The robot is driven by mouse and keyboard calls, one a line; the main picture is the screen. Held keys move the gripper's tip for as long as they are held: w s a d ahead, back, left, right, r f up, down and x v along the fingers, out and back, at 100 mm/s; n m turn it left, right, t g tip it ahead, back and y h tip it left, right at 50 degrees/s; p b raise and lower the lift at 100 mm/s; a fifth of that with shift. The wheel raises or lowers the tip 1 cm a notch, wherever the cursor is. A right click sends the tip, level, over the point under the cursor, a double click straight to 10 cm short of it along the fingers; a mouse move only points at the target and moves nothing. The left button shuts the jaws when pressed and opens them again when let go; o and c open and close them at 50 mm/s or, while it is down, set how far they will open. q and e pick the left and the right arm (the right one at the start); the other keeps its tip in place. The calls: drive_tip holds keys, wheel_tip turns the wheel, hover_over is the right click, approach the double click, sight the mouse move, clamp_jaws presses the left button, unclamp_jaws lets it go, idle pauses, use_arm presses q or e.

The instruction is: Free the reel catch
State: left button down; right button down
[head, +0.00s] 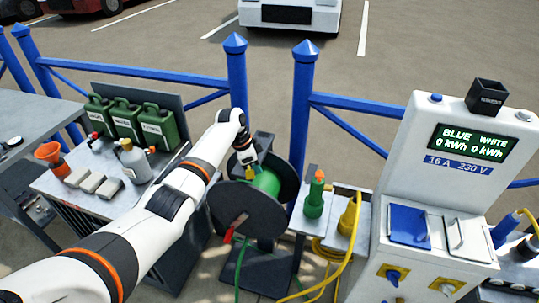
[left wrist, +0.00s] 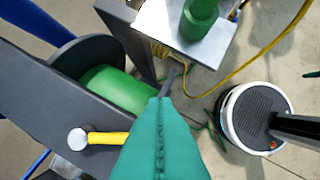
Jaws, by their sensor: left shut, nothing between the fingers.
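The cable reel (head: 232,207) has dark flanges and a green drum (head: 266,182), and stands on a dark stand beside the blue fence. In the left wrist view the green drum (left wrist: 113,92) lies behind a dark grey bar. A short yellow lever with a pale round knob (left wrist: 103,138), apparently the catch, sticks out from this bar. My left gripper (head: 248,163) is above the reel. Its teal fingers (left wrist: 160,100) are shut and empty, to the right of the lever in the wrist view. I cannot tell whether they touch it. My right gripper is out of view.
A green plug (head: 314,197) and a yellow plug (head: 348,215) stand on small shelves right of the reel. The white power pedestal (head: 398,262) is farther right. Yellow cable (head: 325,282) hangs low.

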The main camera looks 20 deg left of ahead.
use_arm(q)
drive_tip(key=a+m, duration=0.1)
drive_tip(key=s+a+m+g, duration=0.1)
drive_tip(key=m, duration=0.1)
drive_tip(key=shift+s+f+b, duration=0.15)
drive_tip(key=shift+b, duration=0.25)
drive_tip(key=shift+s+a, duration=0.35)
drive_tip(key=shift+a, duration=0.4)
drive_tip(key=shift+a, duration=0.1)
drive_tip(key=d+p, duration=0.2)
drive_tip(key=d, duration=0.3)
drive_tip(key=w+a+b+v, duration=0.1)
drive_tip(key=b+v, duration=0.2)
drive_tip(key=v, duration=0.7)
drive_tip(key=shift+a, duration=0.15)
